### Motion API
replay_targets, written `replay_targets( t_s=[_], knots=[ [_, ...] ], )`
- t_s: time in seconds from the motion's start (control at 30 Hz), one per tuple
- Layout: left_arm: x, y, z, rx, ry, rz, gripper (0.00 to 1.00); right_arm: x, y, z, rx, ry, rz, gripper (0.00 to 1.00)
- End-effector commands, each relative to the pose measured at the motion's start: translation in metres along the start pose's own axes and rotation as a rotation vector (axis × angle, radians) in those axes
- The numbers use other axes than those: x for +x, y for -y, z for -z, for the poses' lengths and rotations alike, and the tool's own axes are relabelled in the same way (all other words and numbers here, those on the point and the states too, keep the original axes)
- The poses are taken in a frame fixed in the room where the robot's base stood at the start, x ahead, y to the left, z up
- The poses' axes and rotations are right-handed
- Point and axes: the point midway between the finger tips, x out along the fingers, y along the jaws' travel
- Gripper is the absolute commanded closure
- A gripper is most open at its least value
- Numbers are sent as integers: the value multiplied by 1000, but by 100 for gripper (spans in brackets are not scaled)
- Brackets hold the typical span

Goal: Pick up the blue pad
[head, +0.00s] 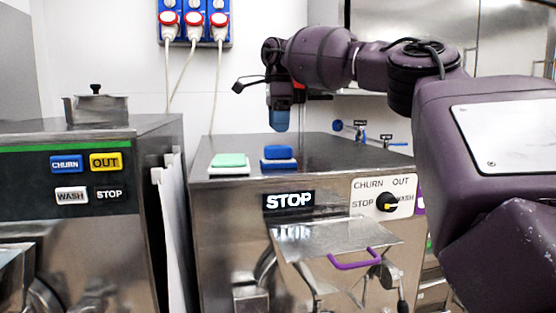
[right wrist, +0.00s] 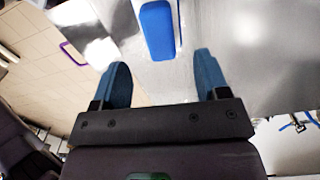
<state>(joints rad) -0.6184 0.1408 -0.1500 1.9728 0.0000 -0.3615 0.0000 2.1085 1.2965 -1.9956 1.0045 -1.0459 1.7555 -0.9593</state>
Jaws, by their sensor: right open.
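The blue pad (head: 279,152) lies on top of the right steel machine, near its front edge, next to a green and white pad (head: 229,160). My right gripper (head: 279,130) is above the blue pad, pointing down, with a gap between them. In the right wrist view its two blue fingers (right wrist: 162,60) are spread apart with nothing between them. The blue pad (right wrist: 157,30) shows there beyond the fingertips, roughly in line with the gap. My left gripper is not in view.
The right machine's top (head: 330,150) is mostly clear around the pads. A dial panel (head: 368,187) and a chute with a purple handle (head: 355,260) are on its front. A lidded pot (head: 96,107) stands on the left machine. Sockets with hanging cables (head: 194,22) are on the wall behind.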

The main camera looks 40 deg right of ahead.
Motion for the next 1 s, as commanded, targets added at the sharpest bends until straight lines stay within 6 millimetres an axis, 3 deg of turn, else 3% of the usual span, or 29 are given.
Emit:
replay_targets(
  t_s=[0.27, 0.6, 0.9, 1.0],
  knots=[
    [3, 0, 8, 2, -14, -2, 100, 18, -1, 1, 0, -2, -2, 32],
    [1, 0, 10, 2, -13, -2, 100, 57, -3, 1, 0, -2, -1, 32],
    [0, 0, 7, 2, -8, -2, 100, 61, -3, 1, 1, 0, 1, 32],
    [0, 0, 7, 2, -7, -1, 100, 60, -3, 1, 1, 0, 1, 47]
  ],
)
